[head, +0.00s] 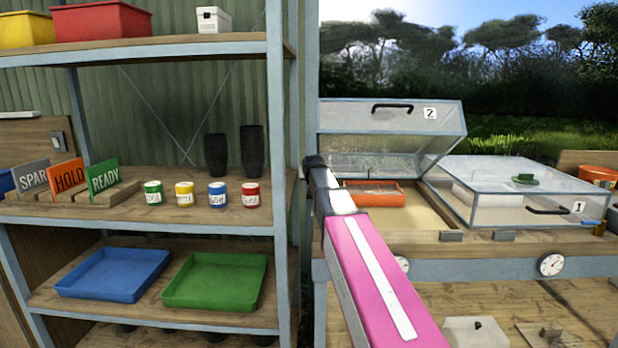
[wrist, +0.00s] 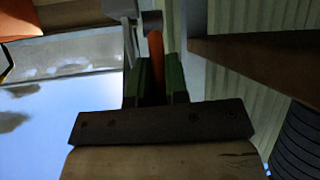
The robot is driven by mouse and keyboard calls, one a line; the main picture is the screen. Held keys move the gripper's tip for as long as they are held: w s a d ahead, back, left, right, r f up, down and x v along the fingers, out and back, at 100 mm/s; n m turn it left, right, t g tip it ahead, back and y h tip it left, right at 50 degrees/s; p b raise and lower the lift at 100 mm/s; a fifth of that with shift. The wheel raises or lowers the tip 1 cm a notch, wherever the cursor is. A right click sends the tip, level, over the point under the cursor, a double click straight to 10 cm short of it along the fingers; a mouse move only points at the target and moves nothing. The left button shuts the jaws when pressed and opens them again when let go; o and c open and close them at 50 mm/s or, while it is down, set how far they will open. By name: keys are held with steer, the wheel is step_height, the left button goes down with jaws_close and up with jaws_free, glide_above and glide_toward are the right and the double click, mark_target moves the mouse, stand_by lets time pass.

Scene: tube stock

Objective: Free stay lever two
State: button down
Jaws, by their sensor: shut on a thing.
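Lid two (head: 400,118), a clear panel with a black handle and a "2" label, stands raised over the left cold frame (head: 420,222) in the head view. In the wrist view my gripper (wrist: 157,68) has its green fingers shut on an orange, upright, narrow piece, which looks like stay lever two (wrist: 155,44). A grey rounded part shows just beyond its tip. In the head view my pink arm hides the gripper and lever.
An orange tray (head: 375,194) sits inside the open frame. Closed lid one (head: 520,190) is to the right, with a small green object on top. A shelf (head: 150,215) with paint tins, signs and trays stands close on the left.

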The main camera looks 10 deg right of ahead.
steer(key=c, duration=1.1)
jaws_free()
steer(key=shift+s, duration=0.15)
steer(key=v, duration=1)
steer(key=shift+s+r, duration=0.15)
steer(key=shift+s, duration=0.1)
